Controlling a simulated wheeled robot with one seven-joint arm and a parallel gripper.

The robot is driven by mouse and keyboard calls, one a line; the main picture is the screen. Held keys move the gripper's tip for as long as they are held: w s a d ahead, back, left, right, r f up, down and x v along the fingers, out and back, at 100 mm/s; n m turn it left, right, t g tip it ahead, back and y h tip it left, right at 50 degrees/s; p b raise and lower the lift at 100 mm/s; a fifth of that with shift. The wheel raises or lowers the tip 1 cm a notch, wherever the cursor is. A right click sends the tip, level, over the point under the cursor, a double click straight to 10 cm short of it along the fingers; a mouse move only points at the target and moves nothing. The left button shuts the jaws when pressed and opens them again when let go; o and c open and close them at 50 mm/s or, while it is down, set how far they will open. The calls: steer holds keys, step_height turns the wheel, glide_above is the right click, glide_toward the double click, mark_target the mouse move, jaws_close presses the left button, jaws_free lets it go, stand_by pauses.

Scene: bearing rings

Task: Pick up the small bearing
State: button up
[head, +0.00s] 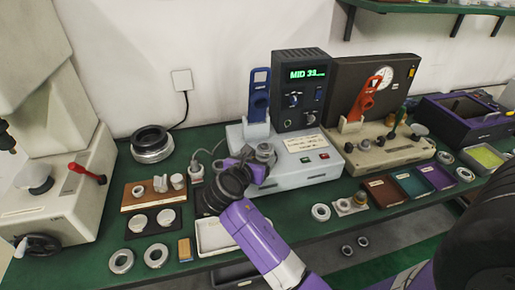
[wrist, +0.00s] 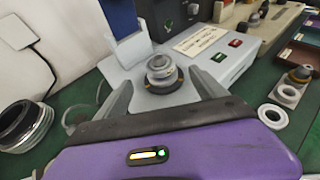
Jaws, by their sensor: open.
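A small silver bearing (wrist: 160,66) sits on a round dark seat on top of the light grey tester (wrist: 190,50), in the middle of the wrist view. It also shows in the head view (head: 265,149), partly beside my gripper. My gripper (wrist: 162,90) is open and empty, its two grey fingers pointing toward the tester, one on each side of the bearing as seen from the wrist. I cannot tell whether a finger touches it. In the head view my gripper (head: 250,166) is at the tester's left front. Several other pale rings lie on the green bench, such as this ring (head: 321,212).
A blue-handled tool (head: 259,93) stands behind the bearing, and a display box (head: 305,92) rises to its right. A large dark ring (head: 151,143) lies at the back left. A white tray (head: 212,236) lies below my arm. Coloured trays (head: 412,183) are at the right.

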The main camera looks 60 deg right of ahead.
mark_target(264, 148)
steer(key=x, duration=0.6)
steer(key=shift+d+r+p, duration=0.1)
steer(key=shift+d+p, duration=0.25)
steer(key=shift+d, duration=0.15)
steer(key=shift+c, duration=0.2)
steer(key=c, duration=1.7)
steer(key=shift+r, duration=0.1)
step_height(264, 148, up, 20)
steer(key=shift+p, duration=0.35)
